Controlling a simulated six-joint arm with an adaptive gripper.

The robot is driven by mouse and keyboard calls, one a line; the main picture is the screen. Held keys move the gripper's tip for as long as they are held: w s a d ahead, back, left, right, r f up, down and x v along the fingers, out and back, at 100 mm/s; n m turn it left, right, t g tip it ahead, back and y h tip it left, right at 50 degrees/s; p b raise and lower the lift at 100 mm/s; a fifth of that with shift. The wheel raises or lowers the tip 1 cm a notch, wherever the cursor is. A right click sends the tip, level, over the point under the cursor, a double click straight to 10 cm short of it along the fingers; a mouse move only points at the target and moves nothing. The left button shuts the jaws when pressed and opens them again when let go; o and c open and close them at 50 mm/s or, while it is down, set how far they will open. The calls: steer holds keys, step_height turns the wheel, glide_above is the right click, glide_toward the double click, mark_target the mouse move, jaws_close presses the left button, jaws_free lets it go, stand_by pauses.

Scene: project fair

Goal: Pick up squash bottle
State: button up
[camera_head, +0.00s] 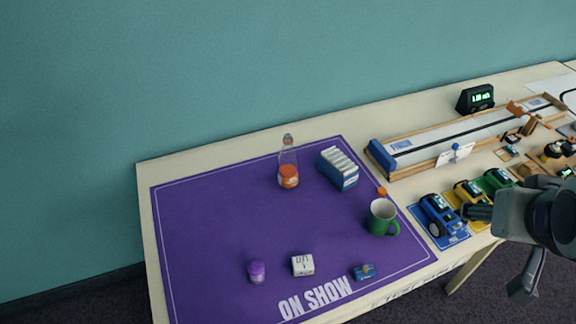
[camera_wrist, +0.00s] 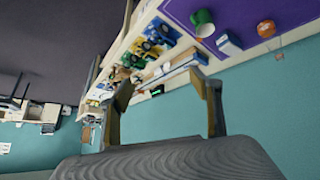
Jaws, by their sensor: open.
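The squash bottle (camera_head: 288,172) is clear with orange liquid in its lower part. It stands upright on the purple mat (camera_head: 215,221), towards the back, left of a blue box of white cards. In the wrist view the bottle (camera_wrist: 267,29) shows at the upper right, its orange part clearest. My gripper (camera_head: 470,212) is at the right in the head view, near the toy cars and well away from the bottle. In the wrist view my gripper (camera_wrist: 165,90) has its two fingers spread, with nothing held between them.
On the mat are the blue card box (camera_head: 339,169), a green mug (camera_head: 381,218), a purple-capped jar (camera_head: 257,272), a white block (camera_head: 302,264) and a small blue item (camera_head: 363,272). Toy cars (camera_head: 441,215) and a long track (camera_head: 465,138) fill the right. The mat's left is clear.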

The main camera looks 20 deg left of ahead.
steer(key=w+a+f+n+t+y, duration=0.2)
steer(key=w+a, duration=0.3)
steer(key=w, duration=0.7)
steer(key=w+a+f+n+t+y, duration=0.15)
steer(key=w+a, duration=0.45)
steer(key=w, duration=0.6)
steer(key=w+a+f+n+y, duration=0.2)
steer(key=w+a+f+n, duration=0.1)
steer(key=w+a+f, duration=0.3)
steer(key=n+g+y, duration=0.3)
steer(key=n+y, duration=0.2)
steer(key=y, duration=0.2)
glide_above(295, 169)
steer(key=w+d, duration=0.4)
steer(key=d, duration=0.5)
step_height(295, 169, down, 15)
steer(key=s+a+f+y, duration=0.1)
steer(key=s+f, duration=0.1)
steer(key=s+a+f+g+y, duration=0.1)
steer(key=a+f, duration=0.1)
steer(key=s+a+f+n+g+y, duration=0.1)
steer(key=s+f, duration=0.1)
steer(key=shift+s+a+f, duration=0.3)
steer(key=shift+a, duration=0.1)
steer(key=shift+a, duration=0.1)
steer(key=shift+x, duration=1.2)
